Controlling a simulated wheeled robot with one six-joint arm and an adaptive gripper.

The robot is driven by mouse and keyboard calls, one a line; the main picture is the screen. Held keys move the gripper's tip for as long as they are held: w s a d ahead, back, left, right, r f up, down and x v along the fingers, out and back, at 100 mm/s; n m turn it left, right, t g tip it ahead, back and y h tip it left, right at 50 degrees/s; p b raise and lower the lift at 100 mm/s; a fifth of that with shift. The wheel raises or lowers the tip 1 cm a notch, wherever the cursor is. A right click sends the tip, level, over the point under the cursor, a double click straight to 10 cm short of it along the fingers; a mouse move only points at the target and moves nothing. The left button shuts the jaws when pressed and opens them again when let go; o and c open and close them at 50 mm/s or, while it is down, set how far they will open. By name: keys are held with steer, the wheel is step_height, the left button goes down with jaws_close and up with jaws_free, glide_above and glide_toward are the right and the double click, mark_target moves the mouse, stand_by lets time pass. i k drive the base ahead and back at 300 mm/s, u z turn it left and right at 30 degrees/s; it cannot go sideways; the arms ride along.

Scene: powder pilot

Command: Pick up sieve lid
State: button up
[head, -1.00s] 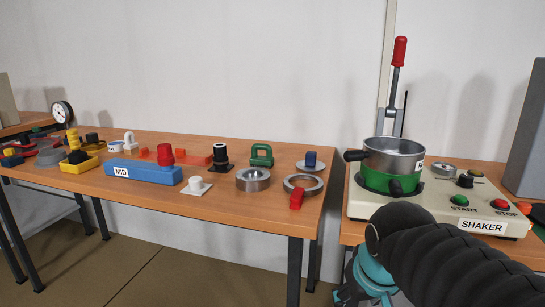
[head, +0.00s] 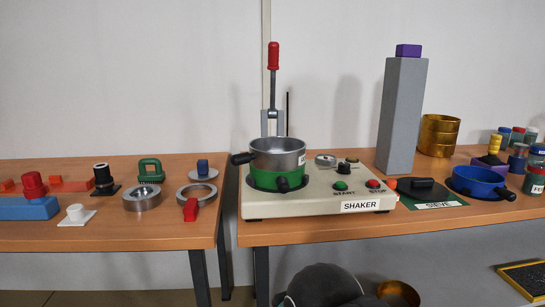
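I cannot tell for certain which thing is the sieve lid. A metal pan with a black handle (head: 277,152) sits on a green ring (head: 262,179) on the shaker (head: 318,197). A green mat marked SIEVE (head: 438,205) lies right of the shaker, with a flat black piece with a raised grip (head: 415,184) on it. My gripper is not in view; only a dark, rounded part of my arm shows at the bottom.
A tall grey column with a purple block on top (head: 402,115) stands behind the mat. A blue pan (head: 478,181), brass rings (head: 438,135) and several small jars fill the right. Metal rings (head: 142,198) are on the left table. A gap separates the two tables.

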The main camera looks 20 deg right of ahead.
mark_target(424, 188)
steer(key=z, duration=1.55)
steer(key=k, duration=0.5)
steer(key=u, duration=0.65)
steer(key=i, duration=0.6)
steer(key=z, duration=0.8)
